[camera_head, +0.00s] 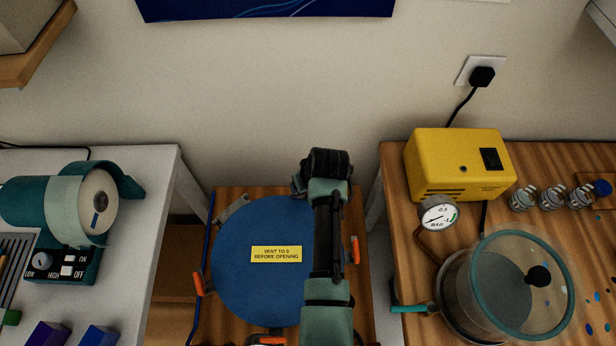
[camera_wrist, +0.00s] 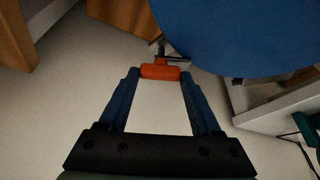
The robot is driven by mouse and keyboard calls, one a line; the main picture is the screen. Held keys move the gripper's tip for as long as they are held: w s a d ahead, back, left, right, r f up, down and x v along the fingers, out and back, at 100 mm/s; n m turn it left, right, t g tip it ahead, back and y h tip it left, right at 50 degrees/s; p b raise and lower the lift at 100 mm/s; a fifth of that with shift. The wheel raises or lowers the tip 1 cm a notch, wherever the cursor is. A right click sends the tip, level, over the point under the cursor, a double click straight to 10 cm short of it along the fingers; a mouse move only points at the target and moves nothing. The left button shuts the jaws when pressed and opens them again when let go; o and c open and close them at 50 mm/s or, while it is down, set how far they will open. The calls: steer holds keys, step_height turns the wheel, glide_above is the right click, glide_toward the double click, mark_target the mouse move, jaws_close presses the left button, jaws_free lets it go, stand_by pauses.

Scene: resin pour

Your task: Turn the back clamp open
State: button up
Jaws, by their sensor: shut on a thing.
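A round blue lid (camera_head: 250,215) with a yellow label (camera_head: 276,254) reading "VENT TO 0 BEFORE OPENING" lies in the middle; the lid's edge (camera_wrist: 235,35) also fills the upper right of the wrist view. In the wrist view, the orange handle of the back clamp (camera_wrist: 160,72) sticks out beside the lid's edge. My gripper (camera_wrist: 162,73) is shut on this handle lengthwise, with one blue fingertip at each end. In the head view my arm hides the gripper and the back clamp. Orange clamp handles show at the lid's left (camera_head: 199,284), right (camera_head: 355,250) and front (camera_head: 268,340).
A clear-lidded pot (camera_head: 500,290), a gauge (camera_head: 438,214) and a yellow pump box (camera_head: 458,165) stand on the right wooden table. A teal roller machine (camera_head: 70,205) stands on the left white table. The wall is close behind the lid.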

steer(key=m, duration=0.2)
steer(key=m+h+p, duration=0.1)
steer(key=m, duration=0.1)
steer(key=shift+a+m+h, duration=0.2)
steer(key=shift+m+h, duration=0.1)
steer(key=m+h, duration=0.1)
steer(key=m, duration=0.3)
steer(key=shift+h, duration=0.4)
steer(key=shift+m, duration=0.3)
steer(key=o, duration=1.4)
steer(key=b+v, duration=0.1)
steer(key=v, duration=1.2)
